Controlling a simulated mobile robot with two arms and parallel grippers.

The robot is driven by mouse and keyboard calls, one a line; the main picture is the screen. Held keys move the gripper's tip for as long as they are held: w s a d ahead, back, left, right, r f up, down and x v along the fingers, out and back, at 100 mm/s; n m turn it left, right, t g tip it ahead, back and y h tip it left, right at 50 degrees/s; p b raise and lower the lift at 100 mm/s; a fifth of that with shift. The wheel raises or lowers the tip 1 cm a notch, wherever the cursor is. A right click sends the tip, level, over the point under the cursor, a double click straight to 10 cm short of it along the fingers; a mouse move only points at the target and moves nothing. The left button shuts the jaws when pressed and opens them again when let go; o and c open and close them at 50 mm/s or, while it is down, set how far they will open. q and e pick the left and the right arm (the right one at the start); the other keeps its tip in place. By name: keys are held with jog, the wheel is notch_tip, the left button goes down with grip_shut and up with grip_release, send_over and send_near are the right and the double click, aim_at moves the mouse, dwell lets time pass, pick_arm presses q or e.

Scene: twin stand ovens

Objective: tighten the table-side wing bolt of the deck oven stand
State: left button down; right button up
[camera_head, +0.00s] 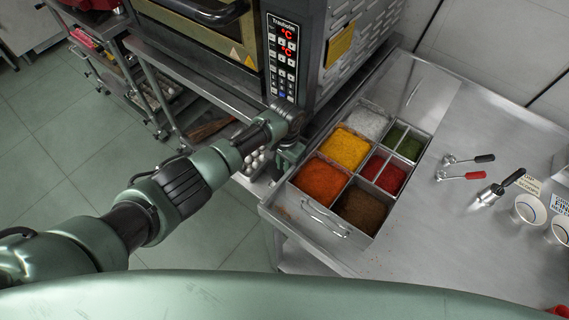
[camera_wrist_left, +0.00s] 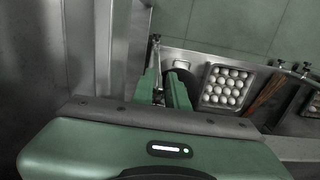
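The deck oven (camera_head: 215,35) stands at the top of the head view on a metal stand (camera_head: 240,100). My left gripper (camera_head: 288,158) is low beside the oven's near right corner, between the stand and the table with the spice pans. In the left wrist view my two green fingers (camera_wrist_left: 163,80) are apart, with a narrow gap between them. A small metal fitting (camera_wrist_left: 156,42) shows just beyond the fingertips; I cannot tell whether it is the wing bolt. The wing bolt is not clearly seen in the head view, where my arm covers that area. My right gripper is out of view.
The steel table (camera_head: 440,240) holds a framed set of spice pans (camera_head: 347,229) close beside my left gripper. A tray of eggs (camera_wrist_left: 226,88) sits on the stand's lower shelf. Spoons and cups lie further right. Floor (camera_head: 70,140) is open at left.

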pick_arm(q)
jog(key=shift+s+d+r+t+y+p, duration=0.1)
jog(key=shift+t+y+p, duration=0.2)
jog(key=shift+p, duration=0.1)
jog(key=shift+y, duration=0.3)
jog(key=c, duration=1.5)
grip_release()
jog(key=shift+c, duration=0.2)
